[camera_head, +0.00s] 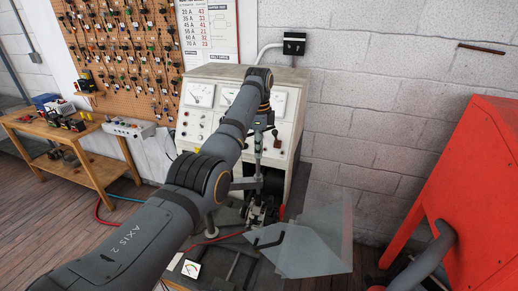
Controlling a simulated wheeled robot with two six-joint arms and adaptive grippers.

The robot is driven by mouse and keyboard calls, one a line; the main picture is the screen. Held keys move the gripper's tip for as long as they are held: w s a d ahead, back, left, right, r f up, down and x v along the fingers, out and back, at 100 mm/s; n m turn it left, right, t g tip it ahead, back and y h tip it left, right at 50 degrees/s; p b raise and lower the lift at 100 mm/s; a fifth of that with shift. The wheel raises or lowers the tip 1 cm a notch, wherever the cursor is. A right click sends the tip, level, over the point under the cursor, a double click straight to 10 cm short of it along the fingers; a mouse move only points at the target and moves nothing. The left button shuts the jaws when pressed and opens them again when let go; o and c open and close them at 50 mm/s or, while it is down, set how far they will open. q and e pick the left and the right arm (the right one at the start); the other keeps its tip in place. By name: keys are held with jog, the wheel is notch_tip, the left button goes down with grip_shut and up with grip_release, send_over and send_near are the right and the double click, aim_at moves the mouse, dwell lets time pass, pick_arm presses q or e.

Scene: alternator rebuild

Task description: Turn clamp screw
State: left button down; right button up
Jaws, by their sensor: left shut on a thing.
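My left arm reaches from the lower left across the test bench, and its left gripper (258,143) points down in front of the bench's panel. The gripper is shut on the top of what looks like the upright clamp screw (258,168); the grip is small in the picture. Below the screw, a dark metal unit, apparently the alternator (262,208), sits in the bench's lower opening. My arm hides part of the panel and the clamp. My right gripper does not show.
The test bench (292,125) with dials and knobs stands against the block wall. Clear angled sheets (315,240) stand in front of it, at right. A large red machine (480,190) fills the right side. A wooden table (70,135) with parts stands at left.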

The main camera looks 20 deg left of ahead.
pick_arm(q)
jog(key=shift+w+a+r, duration=0.1)
jog(key=shift+r, duration=0.15)
jog(key=c, duration=1.5)
grip_release()
jog(key=shift+o, duration=0.8)
jog(key=shift+f, duration=0.15)
notch_tip(320, 180, up, 10)
jog(key=n, duration=1)
jog(key=shift+a+f, duration=0.1)
notch_tip(320, 180, down, 10)
jog(key=shift+s+f, duration=0.2)
jog(key=shift+f, duration=0.05)
grip_shut()
